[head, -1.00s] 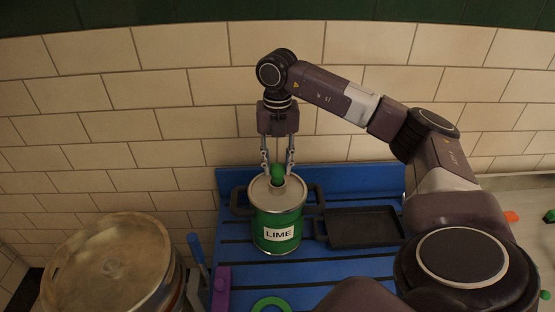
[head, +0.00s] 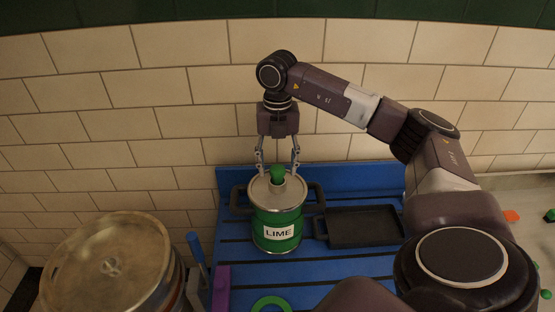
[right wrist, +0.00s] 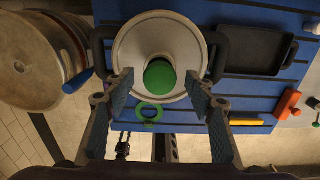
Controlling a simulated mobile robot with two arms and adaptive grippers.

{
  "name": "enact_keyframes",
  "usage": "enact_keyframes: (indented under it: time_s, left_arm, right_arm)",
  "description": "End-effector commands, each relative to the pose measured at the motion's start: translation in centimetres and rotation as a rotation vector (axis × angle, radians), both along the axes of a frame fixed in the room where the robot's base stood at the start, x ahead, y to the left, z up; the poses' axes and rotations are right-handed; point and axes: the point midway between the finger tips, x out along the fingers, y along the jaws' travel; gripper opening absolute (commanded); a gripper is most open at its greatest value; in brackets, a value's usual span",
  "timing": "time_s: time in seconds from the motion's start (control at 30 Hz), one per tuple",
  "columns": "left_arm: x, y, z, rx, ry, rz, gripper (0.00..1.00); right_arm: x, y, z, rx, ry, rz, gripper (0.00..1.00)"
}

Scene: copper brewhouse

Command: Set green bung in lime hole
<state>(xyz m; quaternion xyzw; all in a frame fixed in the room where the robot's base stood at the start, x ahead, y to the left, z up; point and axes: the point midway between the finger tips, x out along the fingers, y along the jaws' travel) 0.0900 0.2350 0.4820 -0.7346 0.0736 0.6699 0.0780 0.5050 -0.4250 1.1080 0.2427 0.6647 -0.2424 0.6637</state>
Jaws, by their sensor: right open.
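The green bung (head: 278,172) stands upright at the collar of the hole in the lid of the LIME keg (head: 277,222), a green pot-like vessel with a white label. In the right wrist view the bung (right wrist: 160,76) covers the middle of the pale lid (right wrist: 128,48). How deep it sits cannot be told. My right gripper (head: 278,170) is open above the lid, a finger on each side of the bung and apart from it. The wrist view shows both fingers (right wrist: 162,88) spread wide with the bung between them. My left gripper is not in view.
The keg stands on a blue slatted rack (head: 345,268). A black tray (head: 362,227) is to its right, a large metal keg (head: 110,262) to its left. A blue-handled tool (head: 196,247), purple block (head: 221,288) and green ring (head: 270,303) are in front. A tiled wall is behind.

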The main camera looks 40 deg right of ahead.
Motion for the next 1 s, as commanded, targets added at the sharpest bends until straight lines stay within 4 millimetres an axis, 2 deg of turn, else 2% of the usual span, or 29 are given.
enact_keyframes:
  time_s: [0.5, 0.87, 1.0]
  left_arm:
    - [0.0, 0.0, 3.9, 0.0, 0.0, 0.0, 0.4]
    - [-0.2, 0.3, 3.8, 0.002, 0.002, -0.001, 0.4]
    - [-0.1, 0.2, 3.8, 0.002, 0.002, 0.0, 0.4]
  right_arm:
    - [0.0, 0.0, 4.9, 0.001, -0.001, 0.0, 0.5]
    - [0.0, 0.0, 5.0, 0.001, -0.001, 0.0, 0.5]
    - [0.2, 0.0, 6.3, 0.001, -0.005, 0.0, 0.5]
